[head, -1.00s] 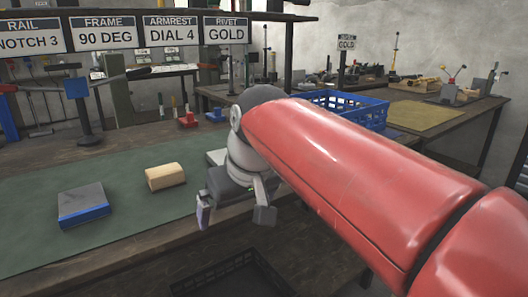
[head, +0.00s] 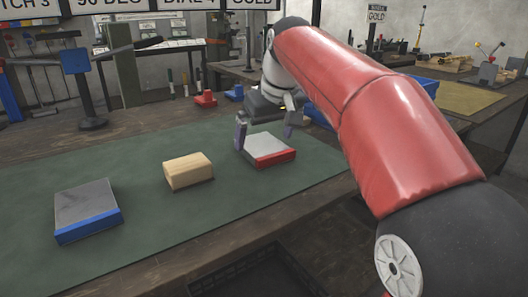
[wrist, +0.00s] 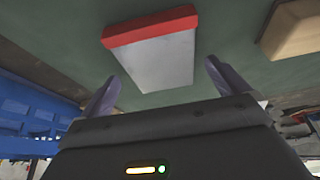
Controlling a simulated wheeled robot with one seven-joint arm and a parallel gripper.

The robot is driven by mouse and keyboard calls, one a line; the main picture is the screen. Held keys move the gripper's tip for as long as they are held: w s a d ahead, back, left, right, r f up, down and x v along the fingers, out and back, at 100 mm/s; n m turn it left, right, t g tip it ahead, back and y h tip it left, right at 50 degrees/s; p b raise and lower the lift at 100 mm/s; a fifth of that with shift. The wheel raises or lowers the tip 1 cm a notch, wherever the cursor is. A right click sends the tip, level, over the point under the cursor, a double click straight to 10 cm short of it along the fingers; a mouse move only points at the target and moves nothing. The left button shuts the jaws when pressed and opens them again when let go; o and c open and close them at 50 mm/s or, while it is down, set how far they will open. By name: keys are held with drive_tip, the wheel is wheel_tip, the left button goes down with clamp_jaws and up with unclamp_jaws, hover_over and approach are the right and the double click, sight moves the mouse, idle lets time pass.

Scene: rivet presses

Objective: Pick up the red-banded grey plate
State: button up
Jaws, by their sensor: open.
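The red-banded grey plate (head: 267,148) lies flat on the green mat, right of the wooden block in the head view. Its red band is on the edge nearest me. In the wrist view the plate (wrist: 155,58) lies ahead of the fingers, red band at the top. My gripper (head: 264,135) is open and empty above the plate, with one finger at its left side and the other toward its right rear. In the wrist view my gripper (wrist: 165,85) has its fingertips apart, one toward each side of the plate. I cannot tell the exact height gap.
A blue-banded grey plate (head: 86,208) and a wooden block (head: 187,170) sit left on the green mat (head: 150,228). A blue crate (head: 424,85) stands behind my arm on the right. Red (head: 205,99) and blue (head: 234,92) pieces sit at the back.

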drive_tip(key=shift+x, duration=1.1)
drive_tip(key=shift+r, duration=0.1)
drive_tip(key=c, duration=1.4)
drive_tip(key=shift+o, duration=0.2)
